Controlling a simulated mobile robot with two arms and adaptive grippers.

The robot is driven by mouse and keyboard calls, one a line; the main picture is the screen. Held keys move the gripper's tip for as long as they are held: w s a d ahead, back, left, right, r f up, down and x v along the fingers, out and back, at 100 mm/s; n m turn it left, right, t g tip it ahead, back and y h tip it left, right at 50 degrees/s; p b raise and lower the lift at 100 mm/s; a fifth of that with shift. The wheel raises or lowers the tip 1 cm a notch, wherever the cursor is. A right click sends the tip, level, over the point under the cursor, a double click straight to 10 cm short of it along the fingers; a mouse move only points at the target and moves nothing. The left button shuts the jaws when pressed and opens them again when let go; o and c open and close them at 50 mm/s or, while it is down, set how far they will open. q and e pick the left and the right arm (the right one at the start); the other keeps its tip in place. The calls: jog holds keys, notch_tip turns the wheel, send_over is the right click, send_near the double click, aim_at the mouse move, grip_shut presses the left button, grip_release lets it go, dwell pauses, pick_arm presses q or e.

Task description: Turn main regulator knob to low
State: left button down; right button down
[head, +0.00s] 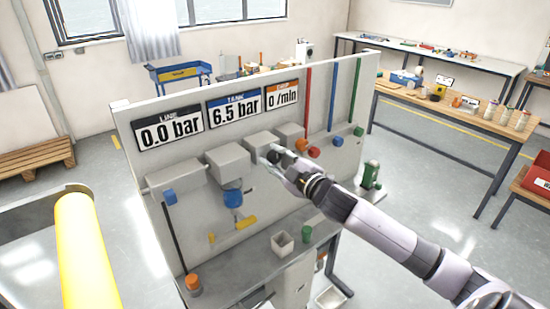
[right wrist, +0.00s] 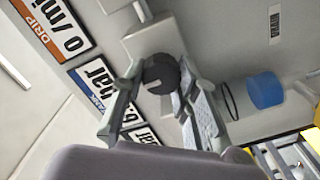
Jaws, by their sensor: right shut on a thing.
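The black round knob (right wrist: 160,73) sits on the front of a grey housing (right wrist: 148,40) and has a light mark on its face. In the head view the knob (head: 273,154) is partly covered by my right gripper (head: 287,162). The right gripper reaches the panel from the lower right. In the right wrist view its two fingers (right wrist: 155,100) are on either side of the knob, shut on it. I cannot read a setting on the knob. My left gripper is not in view.
The panel carries displays for line (head: 168,130), 0.0 bar, tank (head: 234,106), 6.5 bar, and drip (head: 282,95), 0 /min. A yellow cylinder (head: 85,250) stands lower left.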

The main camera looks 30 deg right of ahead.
jog(key=shift+f, duration=0.2)
dwell(0.3)
jog(key=c, duration=1.7)
grip_release()
jog(key=o, duration=0.5)
jog(key=shift+r, duration=0.15)
jog(key=shift+c, duration=0.2)
jog(key=shift+s, duration=0.1)
jog(key=shift+s, duration=0.6)
jog(key=s, duration=1)
jog(key=shift+s+d, duration=0.35)
jog(key=shift+d, duration=0.1)
